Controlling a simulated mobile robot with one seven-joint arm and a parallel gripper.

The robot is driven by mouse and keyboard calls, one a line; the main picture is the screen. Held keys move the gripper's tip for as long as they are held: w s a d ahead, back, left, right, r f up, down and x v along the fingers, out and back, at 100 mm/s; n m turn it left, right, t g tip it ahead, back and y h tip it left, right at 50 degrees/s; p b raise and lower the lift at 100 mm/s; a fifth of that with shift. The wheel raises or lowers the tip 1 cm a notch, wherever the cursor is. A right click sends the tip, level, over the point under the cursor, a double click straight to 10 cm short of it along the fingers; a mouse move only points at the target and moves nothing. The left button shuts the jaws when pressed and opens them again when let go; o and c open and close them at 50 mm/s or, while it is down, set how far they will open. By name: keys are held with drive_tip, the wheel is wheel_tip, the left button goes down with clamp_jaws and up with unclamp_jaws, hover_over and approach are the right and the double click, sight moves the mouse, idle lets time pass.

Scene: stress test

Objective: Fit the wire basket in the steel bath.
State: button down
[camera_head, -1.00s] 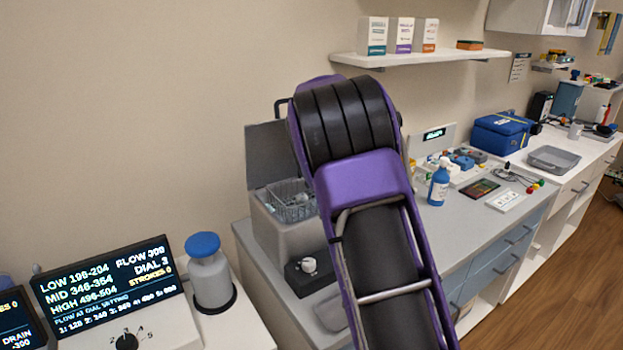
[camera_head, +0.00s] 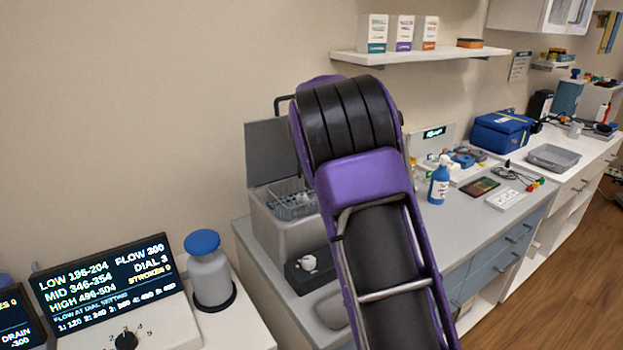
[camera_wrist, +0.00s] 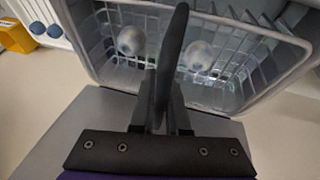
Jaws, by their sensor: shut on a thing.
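The steel bath (camera_head: 280,235) stands on the grey bench with its lid (camera_head: 268,155) raised. The wire basket (camera_head: 284,203) shows at the mouth of the bath, partly hidden by my arm. In the wrist view, the basket (camera_wrist: 222,95) is pale wire and holds rounded pale pieces, two of them clear. My gripper (camera_wrist: 163,95) is shut on an upright dark bar, which looks like the basket's handle (camera_wrist: 172,50). I cannot tell whether the basket rests on the bath floor.
A black box with a white knob (camera_head: 308,264) sits in front of the bath. A grey canister with a blue cap (camera_head: 210,275) and a lit display (camera_head: 105,285) are at left. A blue bottle (camera_head: 438,185) stands right of my arm. A shelf (camera_head: 410,56) hangs above.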

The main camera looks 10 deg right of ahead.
drive_tip(key=shift+f+b, duration=1.2)
drive_tip(key=shift+f, duration=0.8)
idle(2.5)
idle(0.3)
drive_tip(key=c, duration=1.2)
unclamp_jaws()
drive_tip(key=shift+r, duration=0.15)
drive_tip(key=shift+r+p, duration=1.55)
drive_tip(key=shift+r, duration=0.3)
drive_tip(key=o, duration=0.6)
